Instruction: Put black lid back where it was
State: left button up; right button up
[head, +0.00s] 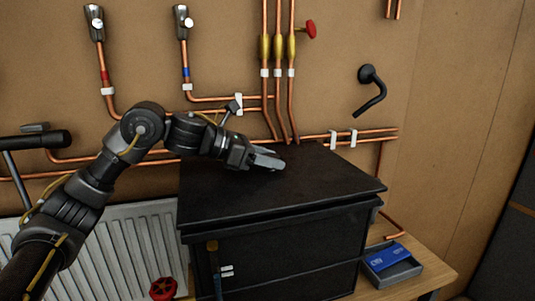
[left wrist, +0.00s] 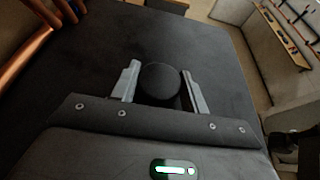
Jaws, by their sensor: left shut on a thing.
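The black lid (head: 320,185) lies flat over the top of a black box (head: 290,255) on a wooden bench, in the head view. Its dark top fills much of the left wrist view (left wrist: 215,55). My left gripper (head: 268,160) is above the lid, and its two grey fingers (left wrist: 162,88) stand on either side of a round black knob (left wrist: 160,80) on it, shut on the knob. The lid's front edge overhangs the box, with a dark line beneath it; whether it is fully seated I cannot tell. My right gripper is in neither view.
Copper pipes (head: 290,100) run down the wall behind the lid, close to its back edge. A grey tray (head: 405,272) with a blue card (head: 390,258) sits right of the box. A red valve wheel (head: 163,288) and white radiator (head: 125,250) are at the left.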

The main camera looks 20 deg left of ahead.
pick_arm(q)
jog(key=shift+w+f, duration=0.15)
dwell(0.4)
jog(key=shift+f+b, duration=0.5)
jog(key=o, duration=1.5)
jog(key=shift+f, duration=0.1)
notch_tip(320, 180, up, 4)
jog(key=b, duration=0.5)
send_over(226, 174)
jog(key=shift+w+d, duration=0.15)
jog(key=shift+w, duration=0.15)
jog(key=shift+s+a, duration=0.2)
jog(key=shift+a, duration=0.05)
